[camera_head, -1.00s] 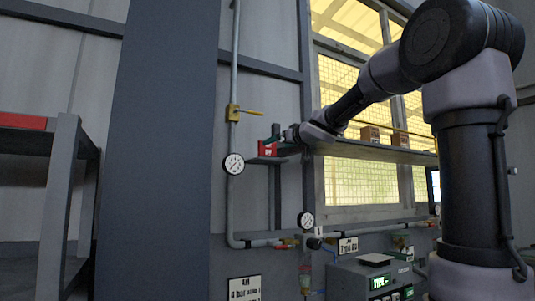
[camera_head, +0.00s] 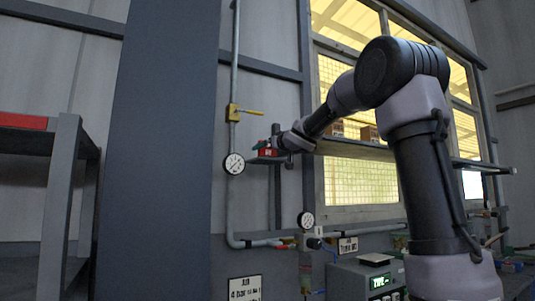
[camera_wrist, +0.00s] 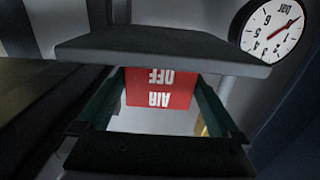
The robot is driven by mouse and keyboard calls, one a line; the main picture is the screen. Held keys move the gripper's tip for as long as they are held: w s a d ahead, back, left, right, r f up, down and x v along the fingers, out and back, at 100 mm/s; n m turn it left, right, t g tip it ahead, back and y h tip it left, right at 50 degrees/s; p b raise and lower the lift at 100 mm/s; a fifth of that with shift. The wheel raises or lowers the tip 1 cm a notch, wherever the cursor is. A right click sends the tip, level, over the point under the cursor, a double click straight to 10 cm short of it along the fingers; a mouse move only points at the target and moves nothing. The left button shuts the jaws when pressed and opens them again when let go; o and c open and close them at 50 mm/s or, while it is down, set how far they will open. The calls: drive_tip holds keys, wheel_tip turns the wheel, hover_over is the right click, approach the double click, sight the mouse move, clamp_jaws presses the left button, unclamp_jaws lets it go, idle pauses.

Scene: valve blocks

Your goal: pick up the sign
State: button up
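The sign (camera_wrist: 160,88) is a red block with white "AIR OFF" lettering, upside down in the wrist view. In the head view the sign (camera_head: 267,152) is a small red patch at the left end of a grey shelf, partly covered by my gripper (camera_head: 277,143). In the wrist view my gripper (camera_wrist: 159,82) is open, with dark green fingers on the left and right of the sign. The fingertips are close to its side edges. I cannot tell whether they touch it.
The grey shelf (camera_wrist: 165,47) is close to the sign. A round gauge (camera_head: 234,163) and a yellow-handled valve (camera_head: 236,113) sit on the pipe left of the sign. Small brown boxes (camera_head: 368,133) stand farther along the shelf. A blue-grey pillar (camera_head: 165,150) stands at the left.

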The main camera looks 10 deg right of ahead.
drive_tip(key=c, duration=0.9)
drive_tip(key=shift+r, duration=0.15)
